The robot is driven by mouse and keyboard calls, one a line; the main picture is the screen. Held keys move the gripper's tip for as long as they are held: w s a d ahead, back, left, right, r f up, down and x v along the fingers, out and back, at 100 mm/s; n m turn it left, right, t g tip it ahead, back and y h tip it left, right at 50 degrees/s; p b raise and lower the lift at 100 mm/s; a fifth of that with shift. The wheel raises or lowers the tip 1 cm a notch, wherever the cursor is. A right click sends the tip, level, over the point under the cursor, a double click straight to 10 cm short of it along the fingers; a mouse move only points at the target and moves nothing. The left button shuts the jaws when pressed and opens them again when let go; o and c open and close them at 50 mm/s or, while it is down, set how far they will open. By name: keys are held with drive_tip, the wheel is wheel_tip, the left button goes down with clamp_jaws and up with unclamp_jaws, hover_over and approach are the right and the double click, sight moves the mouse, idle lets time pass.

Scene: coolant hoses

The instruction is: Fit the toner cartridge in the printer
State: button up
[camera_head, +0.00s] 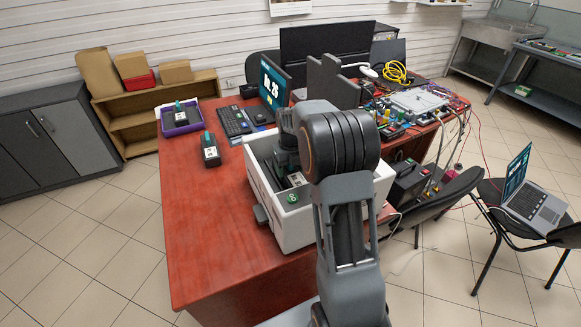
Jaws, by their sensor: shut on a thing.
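The white printer (262,215) stands open at the top on the red-brown desk, in the middle of the head view. My gripper (285,163) points down into its open bay, partly hidden by my own arm. It is shut on a dark toner cartridge with a pale label (296,180), which sits low inside the bay. The fingertips and the cartridge's far side are hidden, so I cannot tell how fully it is seated. A second cartridge (210,152) stands on the desk left of the printer. A third cartridge (180,116) lies in a purple tray (168,132).
The red-brown desk (200,220) is clear to the left and front of the printer. A keyboard (234,121) and a lit screen (271,86) stand behind it. Cables and electronics crowd the right. A chair with a laptop (535,203) stands at right.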

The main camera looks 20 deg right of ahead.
drive_tip(key=o, duration=1.4)
wheel_tip(320, 180, up, 12)
drive_tip(key=shift+f+p, duration=0.15)
drive_tip(key=shift+p, duration=0.15)
drive_tip(key=shift+r, duration=0.3)
